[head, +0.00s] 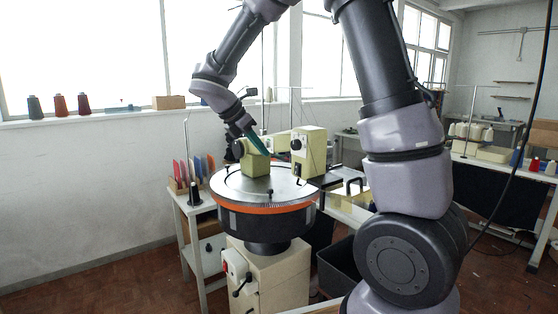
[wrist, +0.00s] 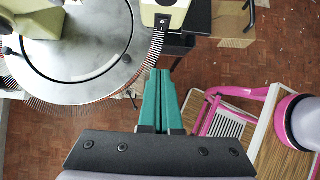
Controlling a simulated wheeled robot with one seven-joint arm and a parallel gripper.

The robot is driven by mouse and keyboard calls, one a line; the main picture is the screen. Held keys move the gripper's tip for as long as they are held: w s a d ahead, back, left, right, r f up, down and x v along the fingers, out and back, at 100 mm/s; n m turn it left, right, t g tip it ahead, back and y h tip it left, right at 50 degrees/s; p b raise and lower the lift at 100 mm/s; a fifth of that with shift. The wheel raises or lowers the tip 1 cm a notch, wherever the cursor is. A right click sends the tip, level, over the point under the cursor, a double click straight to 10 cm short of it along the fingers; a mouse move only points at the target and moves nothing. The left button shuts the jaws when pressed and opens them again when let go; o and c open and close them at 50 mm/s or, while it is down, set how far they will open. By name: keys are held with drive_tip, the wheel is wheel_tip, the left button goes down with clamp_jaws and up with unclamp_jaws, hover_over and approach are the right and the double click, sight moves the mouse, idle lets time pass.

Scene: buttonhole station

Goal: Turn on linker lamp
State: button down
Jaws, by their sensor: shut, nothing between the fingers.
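The linker (head: 262,205) stands in the middle of the head view, a round metal dial with an orange band on a cream pedestal. Two cream machine heads sit on it; the right one (head: 312,150) has dark knobs. A red switch (head: 226,266) shows on the pedestal. I cannot pick out the lamp or tell whether it is lit. My gripper (head: 266,152) has teal fingers, shut and empty, appearing beside the heads. In the wrist view the shut fingers (wrist: 160,74) point at the edge of the dial (wrist: 75,75), near a cream head (wrist: 165,12). Contact cannot be told.
A side table (head: 190,208) with coloured cards and a dark cone stands left of the linker. In the wrist view a pink frame (wrist: 216,104) and a wooden slatted surface (wrist: 262,140) lie to the right. Thread cones line the windowsill. The floor at front left is clear.

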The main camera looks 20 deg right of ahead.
drive_tip(key=shift+d, duration=0.1)
approach(295, 174)
drive_tip(key=x, duration=0.6)
drive_tip(key=shift+f, duration=0.3)
drive_tip(key=shift+s, duration=0.15)
drive_tip(key=shift+d+f, duration=0.15)
drive_tip(key=shift+d, duration=0.05)
idle(0.3)
